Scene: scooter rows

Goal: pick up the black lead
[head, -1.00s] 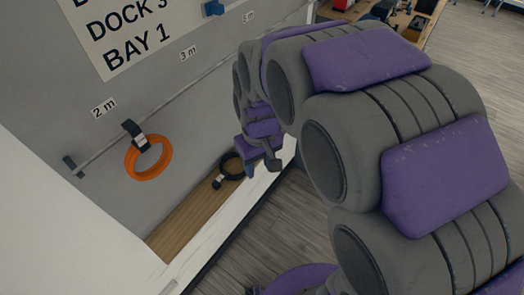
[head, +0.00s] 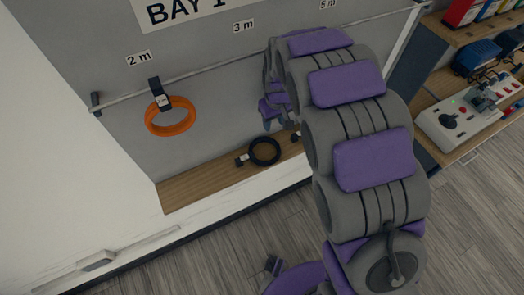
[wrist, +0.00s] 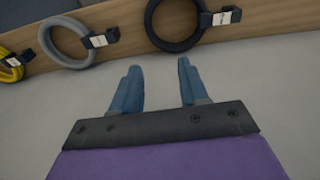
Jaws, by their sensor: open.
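The black lead (head: 265,151) is a coiled ring with a tagged connector at its left, lying on the wooden ledge under the grey wall panel. In the wrist view the black lead (wrist: 171,44) is at the top, its white-labelled connector to the right. My gripper (wrist: 157,68) is open and empty, its two blue fingers pointing toward the ledge, short of the black coil. In the head view my gripper is mostly hidden behind my arm.
A grey coil (wrist: 55,50) and a yellow coil (wrist: 7,72) lie along the ledge (head: 195,188). An orange coil (head: 170,130) hangs from the rail near the 2 m label. A shelf with a control box (head: 470,125) stands at right. The floor in front is clear.

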